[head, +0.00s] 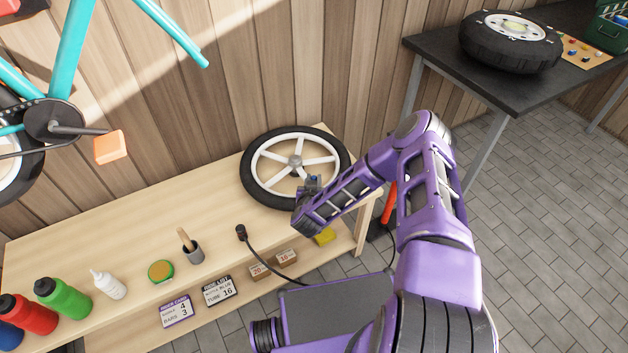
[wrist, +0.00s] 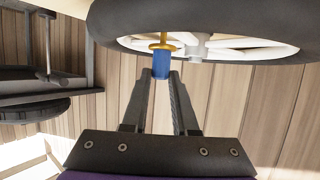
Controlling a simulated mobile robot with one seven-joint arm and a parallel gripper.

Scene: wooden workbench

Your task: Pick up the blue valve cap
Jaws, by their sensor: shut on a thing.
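The blue valve cap (wrist: 161,64) is between the fingertips of my gripper (wrist: 161,76) in the wrist view, and the gripper is shut on it. A brass-coloured stem with a small disc (wrist: 162,46) shows just beyond the cap, inside the wheel's rim. In the head view my gripper (head: 313,185) is at the near right part of the spoked wheel (head: 259,194), and the cap is too small to make out clearly. The wheel has a black tyre and white spokes, and lies on the wooden workbench (head: 130,228).
A hose with a black head (head: 241,232) hangs by the bench's front edge. A brush in a grey cup (head: 193,252), a round green tin (head: 161,271) and several bottles stand to the left. A dark table (head: 500,82) at the back right bears another wheel (head: 480,48).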

